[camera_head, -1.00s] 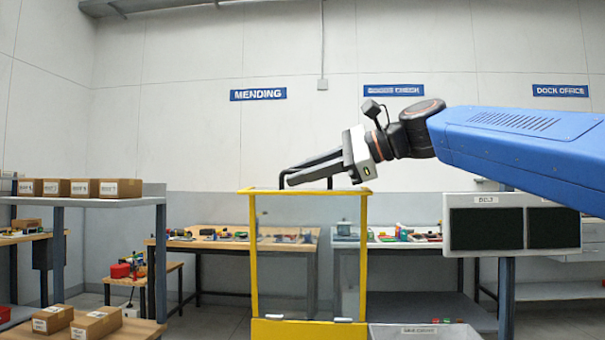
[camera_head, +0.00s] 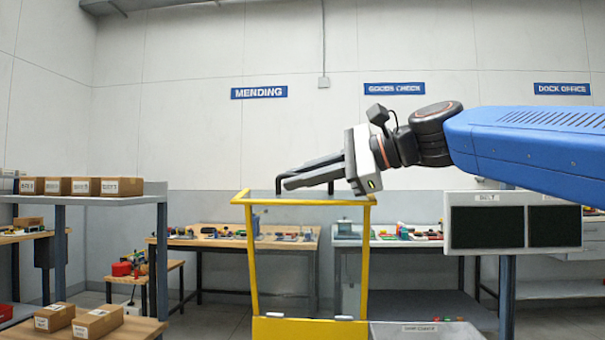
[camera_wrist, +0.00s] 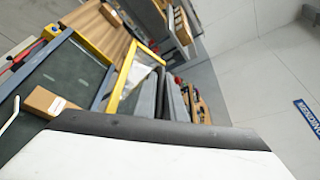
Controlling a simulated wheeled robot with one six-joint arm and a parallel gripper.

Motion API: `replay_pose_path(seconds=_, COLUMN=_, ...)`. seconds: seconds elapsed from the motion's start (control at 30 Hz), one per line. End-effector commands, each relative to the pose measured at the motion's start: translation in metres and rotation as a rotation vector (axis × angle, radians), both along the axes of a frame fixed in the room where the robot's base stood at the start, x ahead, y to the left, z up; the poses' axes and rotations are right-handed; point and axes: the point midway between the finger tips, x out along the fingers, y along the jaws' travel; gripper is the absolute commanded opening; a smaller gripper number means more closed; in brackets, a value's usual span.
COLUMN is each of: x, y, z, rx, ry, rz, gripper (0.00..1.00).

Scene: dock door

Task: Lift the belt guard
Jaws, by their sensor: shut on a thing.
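The belt guard (camera_head: 364,265) is a yellow frame with a clear panel. It stands in the middle of the head view, with its top leaning out of upright. My gripper (camera_head: 281,186) is at the guard's top bar, its dark fingers pointing left, and it is shut on the guard. The exact grip point is hard to make out. In the wrist view, a yellow frame (camera_wrist: 120,85) shows beside a dark belt (camera_wrist: 66,76), and part of my gripper fills the bottom.
A shelf with boxes (camera_head: 100,199) stands left. A dark two-panel board (camera_head: 486,228) stands right. Benches with small parts (camera_head: 225,243) line the back wall. A grey bin (camera_head: 425,331) is at the bottom.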

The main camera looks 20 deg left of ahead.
Motion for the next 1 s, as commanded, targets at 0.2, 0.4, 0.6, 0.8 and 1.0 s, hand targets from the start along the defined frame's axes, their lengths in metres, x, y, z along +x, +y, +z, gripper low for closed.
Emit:
replay_pose_path(seconds=0.2, x=-0.011, y=-0.003, z=-0.004, rx=0.008, ry=-0.033, rz=-0.001, gripper=0.00)
replay_pose_path(seconds=0.4, x=-0.011, y=-0.003, z=-0.004, rx=0.009, ry=-0.034, rz=-0.001, gripper=0.00)
replay_pose_path(seconds=0.6, x=-0.011, y=-0.003, z=-0.004, rx=0.008, ry=-0.034, rz=-0.001, gripper=0.17)
replay_pose_path(seconds=0.8, x=-0.011, y=-0.003, z=-0.004, rx=0.008, ry=-0.034, rz=-0.001, gripper=0.17)
replay_pose_path(seconds=1.0, x=-0.011, y=-0.016, z=-0.001, rx=0.008, ry=-0.034, rz=-0.002, gripper=0.17)
